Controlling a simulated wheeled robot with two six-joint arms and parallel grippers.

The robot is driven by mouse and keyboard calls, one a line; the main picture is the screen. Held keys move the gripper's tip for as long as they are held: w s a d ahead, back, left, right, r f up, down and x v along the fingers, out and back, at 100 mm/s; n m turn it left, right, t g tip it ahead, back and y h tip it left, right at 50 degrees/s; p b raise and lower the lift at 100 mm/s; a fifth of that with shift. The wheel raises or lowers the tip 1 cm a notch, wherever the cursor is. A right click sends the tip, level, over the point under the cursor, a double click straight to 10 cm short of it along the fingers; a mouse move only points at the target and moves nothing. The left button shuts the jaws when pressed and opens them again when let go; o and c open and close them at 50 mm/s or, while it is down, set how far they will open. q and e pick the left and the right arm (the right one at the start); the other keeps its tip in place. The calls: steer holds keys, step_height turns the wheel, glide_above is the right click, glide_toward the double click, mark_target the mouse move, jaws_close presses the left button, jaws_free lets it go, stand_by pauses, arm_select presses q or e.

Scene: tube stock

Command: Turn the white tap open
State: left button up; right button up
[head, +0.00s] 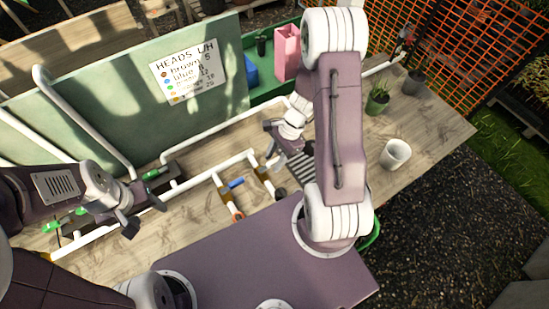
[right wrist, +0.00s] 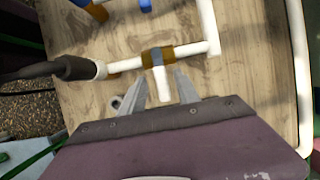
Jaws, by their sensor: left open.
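The white tap (right wrist: 160,82) is a short white lever on a brass valve body (right wrist: 158,57), set in a white pipe that ends at a black hose grip. In the right wrist view my right gripper (right wrist: 159,89) is open, with one finger on each side of the lever. I cannot tell whether either finger touches it. In the head view the brass body (head: 262,172) shows, while my right arm and gripper crowd the lever. My left gripper (head: 144,217) is open and empty over the left part of the bench, away from the tap.
A blue-handled tap (head: 236,183) sits on the neighbouring pipe branch, left of the white one. White pipes run along the wooden bench (head: 420,125) and up the green board (head: 125,90). A white cup (head: 396,154) and a potted plant (head: 378,98) stand on the right.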

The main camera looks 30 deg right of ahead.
steer(key=c, duration=0.4)
steer(key=shift+w, duration=0.1)
jaws_close()
stand_by(0.8)
